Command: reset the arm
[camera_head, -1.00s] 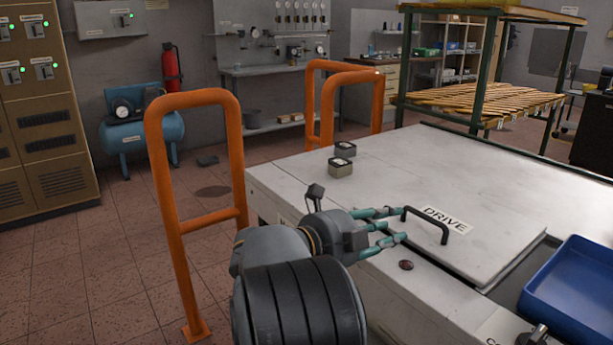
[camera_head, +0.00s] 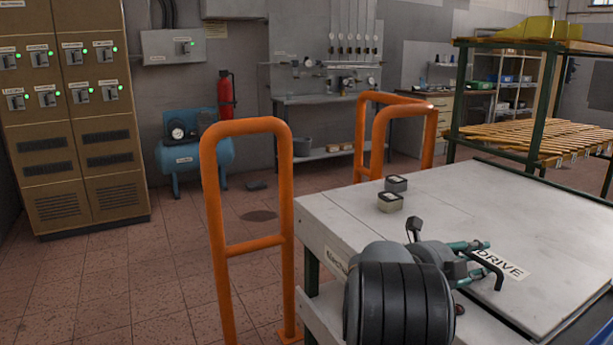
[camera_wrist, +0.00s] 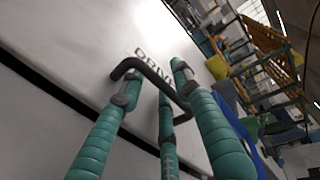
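My gripper (camera_head: 482,256) has three teal fingers with grey tips. It is beside the black bar handle (camera_head: 488,268) on the "DRIVE" panel (camera_head: 530,285) of the white cabinet. In the wrist view the fingers (camera_wrist: 152,88) are spread apart, with the handle (camera_wrist: 155,76) showing between and behind them. The gripper looks open and holds nothing that I can see. Whether a finger touches the handle cannot be told.
Two small grey boxes (camera_head: 390,202) sit on the cabinet top (camera_head: 345,215). Orange guard rails (camera_head: 215,230) stand at left and behind. A green-framed rack (camera_head: 545,100) stands at back right. Floor is clear before the brown electrical cabinet (camera_head: 85,130).

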